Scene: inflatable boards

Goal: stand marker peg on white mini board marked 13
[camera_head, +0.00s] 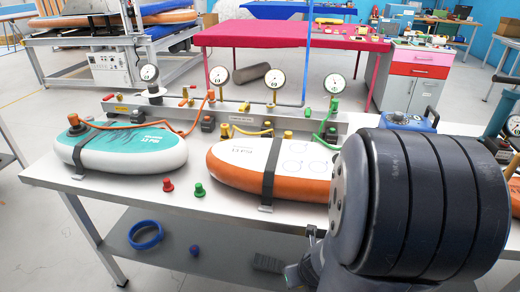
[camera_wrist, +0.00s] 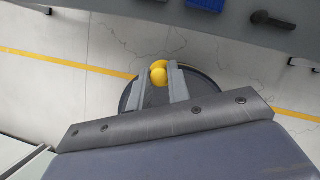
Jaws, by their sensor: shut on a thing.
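A yellow marker peg (camera_wrist: 160,75) with a rounded head is held between the two grey fingers of my gripper (camera_wrist: 158,70) in the wrist view. The gripper is shut on it, over the floor. In the head view, a white mini board (camera_head: 268,155) with an orange side lies strapped on the table, with several faint rings on its top. My dark arm covers its right end.
A red peg (camera_head: 168,186) and a green peg (camera_head: 200,190) stand on the table (camera_head: 120,193) before the boards. A manifold with gauges (camera_head: 275,78) and hoses runs behind them.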

